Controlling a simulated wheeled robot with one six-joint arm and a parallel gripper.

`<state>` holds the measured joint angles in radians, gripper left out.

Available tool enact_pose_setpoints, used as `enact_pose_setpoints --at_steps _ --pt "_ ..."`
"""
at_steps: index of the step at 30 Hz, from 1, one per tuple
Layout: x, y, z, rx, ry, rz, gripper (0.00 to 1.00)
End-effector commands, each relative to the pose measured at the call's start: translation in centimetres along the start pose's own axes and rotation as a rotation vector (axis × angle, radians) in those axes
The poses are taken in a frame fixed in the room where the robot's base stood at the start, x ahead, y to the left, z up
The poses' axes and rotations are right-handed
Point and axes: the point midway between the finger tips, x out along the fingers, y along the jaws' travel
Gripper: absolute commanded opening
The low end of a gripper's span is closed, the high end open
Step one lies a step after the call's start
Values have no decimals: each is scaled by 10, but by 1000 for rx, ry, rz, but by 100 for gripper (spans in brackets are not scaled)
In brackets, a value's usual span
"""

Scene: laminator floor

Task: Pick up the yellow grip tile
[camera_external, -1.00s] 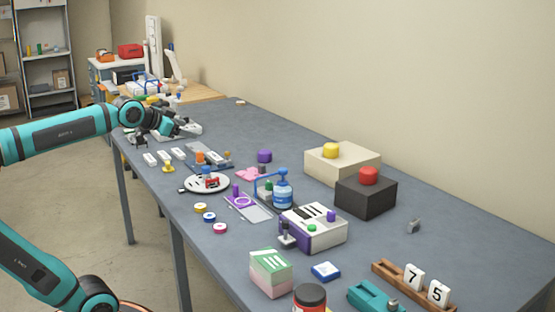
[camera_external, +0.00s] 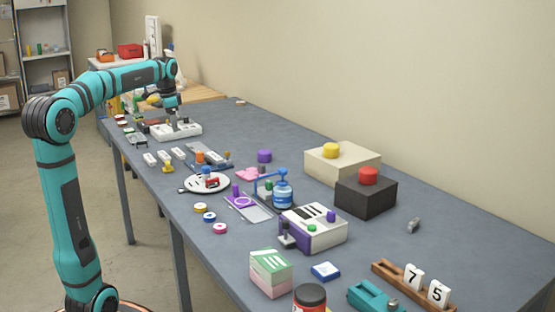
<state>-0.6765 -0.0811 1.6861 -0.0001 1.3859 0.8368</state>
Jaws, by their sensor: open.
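A small yellow piece (camera_external: 168,169), which may be the yellow grip tile, sits near the left edge of the table, just in front of a row of small white blocks (camera_external: 164,157). It is too small to make out its grip. My gripper (camera_external: 181,121) points down at the far end of the table, over or just behind a white tray (camera_external: 190,131). It is open. The fingertips are tiny here, and I cannot tell whether anything lies between them. The gripper is well beyond the yellow piece and apart from it.
A round white plate (camera_external: 190,187) and a grey board with an orange knob (camera_external: 214,161) stand near the yellow piece. Nearer are a blue bottle (camera_external: 283,195) and a white-purple box (camera_external: 318,232). Beige (camera_external: 342,168) and black (camera_external: 366,199) button boxes stand along the wall side.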

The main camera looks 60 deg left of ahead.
Motion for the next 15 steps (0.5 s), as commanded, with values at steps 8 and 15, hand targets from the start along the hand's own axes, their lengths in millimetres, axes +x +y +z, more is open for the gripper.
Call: enact_pose_setpoints --at_steps 8,15 --pt "13 -42 19 16 -94 105 65" --pt "36 -42 23 18 -102 116 65"
